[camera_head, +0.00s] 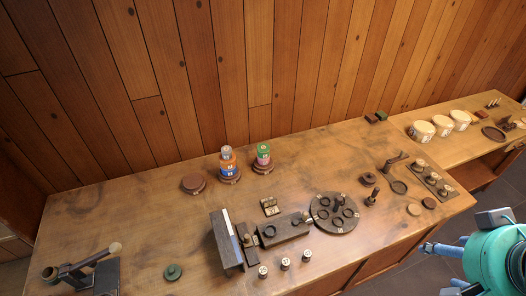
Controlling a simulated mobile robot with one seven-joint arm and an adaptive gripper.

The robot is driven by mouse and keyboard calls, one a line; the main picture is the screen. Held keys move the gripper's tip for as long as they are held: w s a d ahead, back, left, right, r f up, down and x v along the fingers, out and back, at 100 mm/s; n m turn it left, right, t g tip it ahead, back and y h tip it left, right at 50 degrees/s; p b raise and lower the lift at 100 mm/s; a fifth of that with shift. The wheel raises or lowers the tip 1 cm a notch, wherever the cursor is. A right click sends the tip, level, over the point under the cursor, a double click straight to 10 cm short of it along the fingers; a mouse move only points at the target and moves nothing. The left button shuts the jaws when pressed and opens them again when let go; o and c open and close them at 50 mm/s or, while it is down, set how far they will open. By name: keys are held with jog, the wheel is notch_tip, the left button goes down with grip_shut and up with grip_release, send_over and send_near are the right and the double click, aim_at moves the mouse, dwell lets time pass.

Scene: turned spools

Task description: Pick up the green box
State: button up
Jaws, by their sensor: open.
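A small dark green box (381,115) sits at the back right of the long wooden table, near the wall. It touches or nearly touches a small dark reddish-brown box (370,119) on its left; I cannot tell which. My gripper (440,266) is at the lower right, off the table's front right side, with its light blue fingers apart and nothing seen between them. It is well away from the green box. My teal arm fills the lower right corner.
The long table (330,150) has clear room in front of the green box. Spools on stands (263,155), a dark round plate (335,213), a vise-like block (227,240) and a green disc (173,271) stand elsewhere. A second table (470,145) with cream drums adjoins right.

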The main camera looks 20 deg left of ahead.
dwell(0.3)
jog(key=w+a+r+n+p, duration=0.1)
jog(key=w+a+r, duration=0.15)
jog(key=w, duration=0.25)
jog(key=w+a+r+g+p, duration=0.1)
jog(key=w+a+r, duration=0.15)
jog(key=w, duration=0.35)
jog(key=w+a+r+n+p, duration=0.1)
jog(key=w+a+r, duration=0.15)
jog(key=w, duration=0.25)
jog(key=w+a+f+n+g+y+p, duration=0.1)
jog(key=w+a+f+n+p, duration=0.15)
jog(key=w+a, duration=1.25)
jog(key=w+a+f+p, duration=0.1)
jog(key=w+a+f, duration=0.2)
jog(key=a, duration=0.2)
jog(key=w+a+f+g+p, duration=0.1)
jog(key=w+a+f, duration=0.15)
jog(key=a, duration=0.35)
jog(key=w+a+f+p, duration=0.2)
jog(key=w+a+f, duration=0.1)
jog(key=a+f, duration=0.15)
jog(key=w+a+f+n+g+p, duration=0.1)
jog(key=a+f+n+p, duration=0.1)
jog(key=a+f, duration=1.2)
jog(key=a, duration=0.3)
jog(key=shift+a, duration=0.3)
